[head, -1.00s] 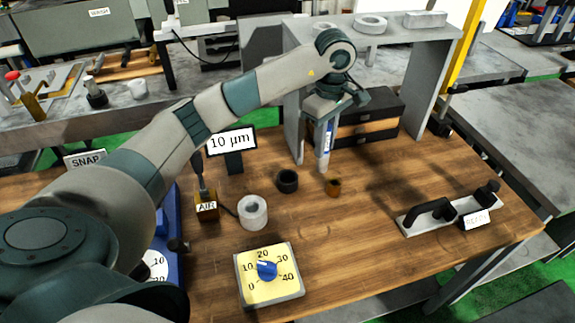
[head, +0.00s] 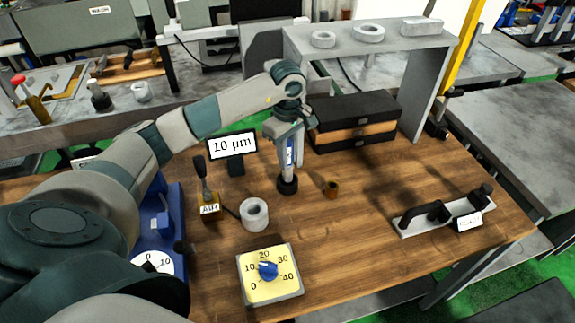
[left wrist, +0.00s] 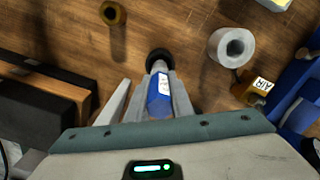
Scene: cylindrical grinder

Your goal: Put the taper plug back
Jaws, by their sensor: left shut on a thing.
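The taper plug (head: 290,152) has a blue handle with a white label and a pale lower end. My left gripper (head: 289,136) is shut on its handle and holds it upright. A black round holder (head: 288,185) stands on the wooden table directly below the plug. The plug's lower end meets the holder's mouth in the head view; I cannot tell how deep it sits. In the left wrist view the plug (left wrist: 160,97) points at the black holder (left wrist: 158,55), its tip overlapping the opening. My right gripper is not in view.
A small brass bushing (head: 331,187) stands right of the holder, and a white ring (head: 254,214) stands front left. The 10 µm display (head: 232,147) and AIR block (head: 208,204) are left. A black case (head: 357,123) lies behind.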

